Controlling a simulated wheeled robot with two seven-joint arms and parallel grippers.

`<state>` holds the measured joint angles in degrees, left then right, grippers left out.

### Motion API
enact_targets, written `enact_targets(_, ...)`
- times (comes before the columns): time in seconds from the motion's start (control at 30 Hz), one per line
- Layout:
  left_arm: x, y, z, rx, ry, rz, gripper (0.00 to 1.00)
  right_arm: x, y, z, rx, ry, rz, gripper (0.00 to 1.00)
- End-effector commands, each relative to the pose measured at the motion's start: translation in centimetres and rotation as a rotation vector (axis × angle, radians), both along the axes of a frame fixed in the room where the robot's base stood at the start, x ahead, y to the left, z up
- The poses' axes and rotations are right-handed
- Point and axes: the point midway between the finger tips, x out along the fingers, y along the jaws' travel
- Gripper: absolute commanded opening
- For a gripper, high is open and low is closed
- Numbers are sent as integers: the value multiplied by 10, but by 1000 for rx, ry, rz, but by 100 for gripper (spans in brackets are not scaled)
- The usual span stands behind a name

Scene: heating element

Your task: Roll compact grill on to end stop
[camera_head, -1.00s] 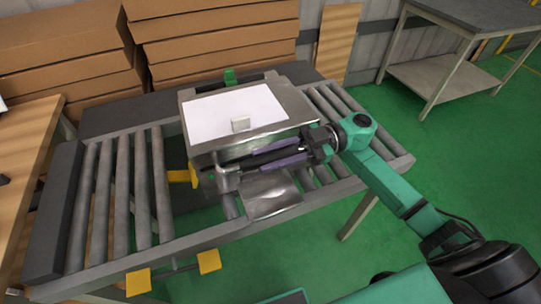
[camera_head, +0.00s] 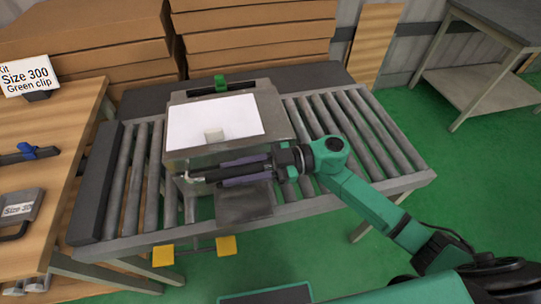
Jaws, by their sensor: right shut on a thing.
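The compact grill is a metal box (camera_head: 280,115) with a white sheet (camera_head: 240,113) and a small pale block on its top. It sits on the roller conveyor (camera_head: 345,130), left of the middle. A green clip (camera_head: 221,84) shows at its back edge. A dark block (camera_head: 97,185) closes the conveyor's left end and looks like the end stop; a few bare rollers lie between it and the grill. My right gripper (camera_head: 215,173) reaches in from the right along the grill's front and is shut on its front handle, which its fingers largely hide. My left gripper is not in view.
A wooden bench (camera_head: 60,150) with a "Size 300 Green clip" sign (camera_head: 27,75) stands at the left. Stacked cardboard boxes (camera_head: 250,45) are behind the conveyor. Two yellow pads (camera_head: 226,245) show below its front edge.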

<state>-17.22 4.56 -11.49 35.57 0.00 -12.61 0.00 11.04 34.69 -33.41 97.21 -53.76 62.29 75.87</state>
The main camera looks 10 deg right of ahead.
Motion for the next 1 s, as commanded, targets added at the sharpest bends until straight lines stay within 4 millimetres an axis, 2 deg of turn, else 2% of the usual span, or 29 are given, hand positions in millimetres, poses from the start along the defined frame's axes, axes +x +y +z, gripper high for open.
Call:
enact_targets(0.03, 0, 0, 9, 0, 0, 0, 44, -1, 15, 6, 3, -1, 3, 0)
enact_targets(0.2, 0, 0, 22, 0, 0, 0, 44, -4, 63, 5, 2, -2, 2, 0)
enact_targets(0.5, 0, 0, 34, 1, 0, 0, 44, -10, 141, 3, 3, -4, 3, 0)
enact_targets(0.7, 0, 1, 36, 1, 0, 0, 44, -11, 177, 2, 2, -3, 1, 0)
enact_targets(0.8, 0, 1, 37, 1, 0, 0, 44, -12, 188, 2, 1, -3, 1, 0)
enact_targets(1.0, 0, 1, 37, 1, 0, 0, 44, -13, 199, 1, 0, -2, 1, 0)
